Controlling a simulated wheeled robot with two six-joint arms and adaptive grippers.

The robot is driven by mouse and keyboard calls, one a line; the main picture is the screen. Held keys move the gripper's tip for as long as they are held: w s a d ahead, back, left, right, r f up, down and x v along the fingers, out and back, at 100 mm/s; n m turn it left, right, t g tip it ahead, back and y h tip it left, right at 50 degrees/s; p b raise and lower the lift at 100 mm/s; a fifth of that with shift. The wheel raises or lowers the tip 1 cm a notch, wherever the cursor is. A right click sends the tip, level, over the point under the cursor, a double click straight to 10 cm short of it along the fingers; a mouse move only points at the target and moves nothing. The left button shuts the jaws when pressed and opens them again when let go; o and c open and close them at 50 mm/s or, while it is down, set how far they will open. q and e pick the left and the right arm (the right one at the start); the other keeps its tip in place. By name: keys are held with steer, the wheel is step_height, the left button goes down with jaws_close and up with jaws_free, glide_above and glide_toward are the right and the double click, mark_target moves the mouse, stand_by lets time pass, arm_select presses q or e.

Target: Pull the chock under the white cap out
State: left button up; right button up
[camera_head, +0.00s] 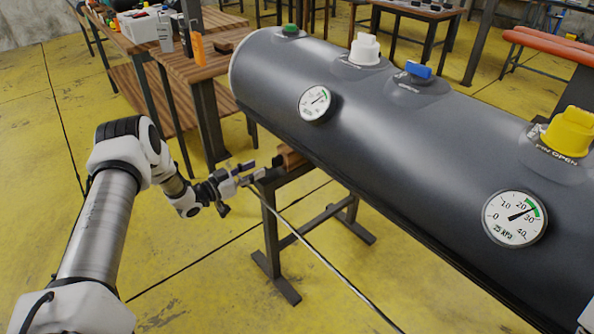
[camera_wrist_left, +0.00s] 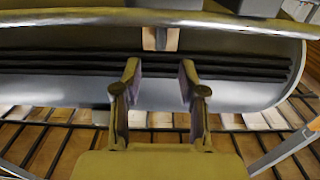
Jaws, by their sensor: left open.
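The white cap (camera_head: 365,48) sits on top of the big grey inflatable tube (camera_head: 400,125). A brown wooden chock (camera_head: 290,157) sits on the dark metal stand (camera_head: 270,215), under the tube's near side; most of it is hidden by the tube. My left gripper (camera_head: 252,173) is just left of the chock, apart from it. In the left wrist view my open, empty gripper (camera_wrist_left: 160,72) has its two fingers spread, with the chock (camera_wrist_left: 160,38) beyond them and roughly centred between them. My right gripper is not in view.
Green (camera_head: 290,31), blue (camera_head: 418,70) and yellow (camera_head: 569,132) caps and two gauges (camera_head: 315,104) are also on the tube. A thin rod or hose (camera_head: 320,258) slants down from beside my gripper. A wooden bench (camera_head: 205,62) stands behind. The yellow floor at left is open.

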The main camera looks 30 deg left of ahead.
mark_target(272, 162)
arm_select(q)
steer(key=b+x, duration=0.1)
steer(key=x, duration=0.6)
steer(key=shift+w+f, duration=0.2)
jaws_close()
